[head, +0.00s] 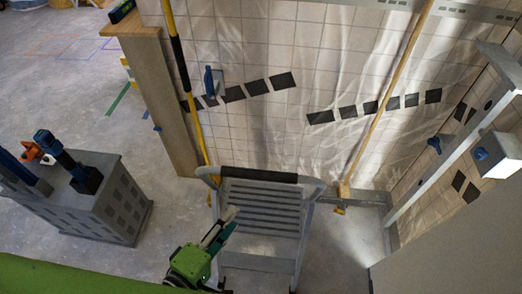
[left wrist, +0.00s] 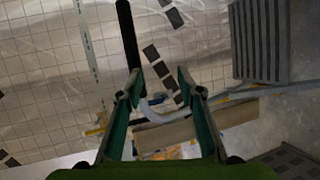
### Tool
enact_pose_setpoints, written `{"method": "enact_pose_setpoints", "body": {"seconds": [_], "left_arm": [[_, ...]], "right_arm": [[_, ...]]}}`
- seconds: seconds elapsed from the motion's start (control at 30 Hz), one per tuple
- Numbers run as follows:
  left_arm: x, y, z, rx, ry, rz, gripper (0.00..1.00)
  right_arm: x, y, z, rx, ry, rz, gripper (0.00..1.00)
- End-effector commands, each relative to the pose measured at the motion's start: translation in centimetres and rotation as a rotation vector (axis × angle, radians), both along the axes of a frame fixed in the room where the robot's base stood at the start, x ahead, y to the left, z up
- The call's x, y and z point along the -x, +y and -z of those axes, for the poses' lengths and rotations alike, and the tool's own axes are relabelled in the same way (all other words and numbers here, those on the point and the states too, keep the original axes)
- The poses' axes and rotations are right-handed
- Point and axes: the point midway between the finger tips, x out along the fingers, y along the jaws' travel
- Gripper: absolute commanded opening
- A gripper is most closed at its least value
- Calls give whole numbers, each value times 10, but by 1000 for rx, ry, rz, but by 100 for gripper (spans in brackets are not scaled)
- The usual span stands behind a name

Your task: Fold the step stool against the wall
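The grey step stool (head: 262,222) stands in front of the tiled wall (head: 255,60). It has a ribbed tread, a lower step and a black-padded top rail (head: 258,175); its legs are partly cut off or hidden. My left gripper (head: 234,217) is open over the left part of the stool in the head view. In the left wrist view my left gripper (left wrist: 159,78) has its fingers apart, with the stool's curved grey tube (left wrist: 150,112) showing between them. I cannot tell whether they touch it. The ribbed tread (left wrist: 260,40) is at upper right there. My right gripper is not in view.
A grey box (head: 112,200) with blue tools stands at the left. A wooden-topped post (head: 160,95) and yellow poles (head: 385,95) stand by the wall. A grey frame (head: 440,160) is at the right. Bare floor (head: 60,80) lies at upper left.

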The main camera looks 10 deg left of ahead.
Motion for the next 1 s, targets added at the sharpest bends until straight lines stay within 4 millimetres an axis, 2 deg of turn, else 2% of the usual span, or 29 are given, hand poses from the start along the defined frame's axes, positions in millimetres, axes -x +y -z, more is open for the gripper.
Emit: {"method": "enact_pose_setpoints", "body": {"seconds": [0.03,0.1,0.2,0.37,0.8,1.0], "left_arm": [[0,-3,-23,44,-11,-5,34],[0,-4,-39,85,-20,-10,34],[-3,-6,-49,112,-27,-15,34],[-19,-12,-48,113,-31,-17,34],[-97,-45,-32,109,-30,-15,34],[-119,-55,-25,107,-28,-14,34]], "right_arm": [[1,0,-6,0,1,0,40],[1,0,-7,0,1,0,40],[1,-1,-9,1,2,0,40],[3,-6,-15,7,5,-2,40],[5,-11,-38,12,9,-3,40],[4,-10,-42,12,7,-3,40]]}}
